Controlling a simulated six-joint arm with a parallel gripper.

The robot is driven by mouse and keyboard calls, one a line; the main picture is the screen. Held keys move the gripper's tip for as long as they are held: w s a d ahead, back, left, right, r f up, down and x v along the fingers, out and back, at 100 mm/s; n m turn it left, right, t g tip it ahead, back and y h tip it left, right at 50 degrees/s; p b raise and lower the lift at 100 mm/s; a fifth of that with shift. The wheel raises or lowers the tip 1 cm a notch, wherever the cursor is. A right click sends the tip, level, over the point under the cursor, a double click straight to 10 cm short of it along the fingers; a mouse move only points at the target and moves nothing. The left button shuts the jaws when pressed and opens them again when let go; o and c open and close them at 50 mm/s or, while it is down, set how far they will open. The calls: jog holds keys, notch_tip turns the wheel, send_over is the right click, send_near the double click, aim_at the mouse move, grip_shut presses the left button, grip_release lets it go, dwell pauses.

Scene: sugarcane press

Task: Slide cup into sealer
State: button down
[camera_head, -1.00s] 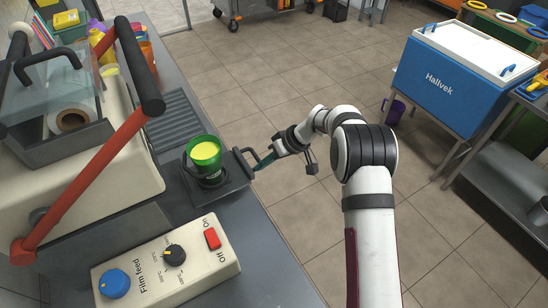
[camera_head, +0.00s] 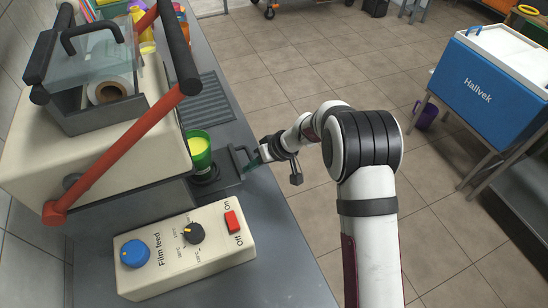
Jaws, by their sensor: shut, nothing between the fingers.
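The green cup (camera_head: 200,150) with yellow contents stands upright on the dark sliding tray (camera_head: 222,183) of the cream sealer (camera_head: 110,150). The tray is partly inside the sealer, and the sealer's right side hides the cup's left edge. The tray's black handle (camera_head: 240,156) points right. My gripper (camera_head: 252,164) is at the handle's outer side, close to or touching it. Its fingers are shut with nothing between them; contact is too small to tell.
The sealer's red lever (camera_head: 120,155) slants up above it. A control box (camera_head: 185,250) with knobs and a red switch sits in front on the grey counter (camera_head: 285,270). A ribbed drain area (camera_head: 205,103) lies behind the tray. Open floor is to the right.

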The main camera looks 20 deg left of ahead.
aim_at(221, 179)
jog(key=s+a, duration=0.7)
dwell(0.4)
jog(key=shift+w+d, duration=0.1)
jog(key=w+d, duration=0.2)
jog(key=shift+w+d, duration=0.3)
jog(key=shift+w, duration=0.05)
jog(key=v, duration=1)
jog(key=shift+d, duration=0.15)
notch_tip(221, 179, up, 7)
jog(key=w+d+r, duration=0.3)
jog(key=w+d, duration=0.8)
jog(key=shift+w, duration=0.25)
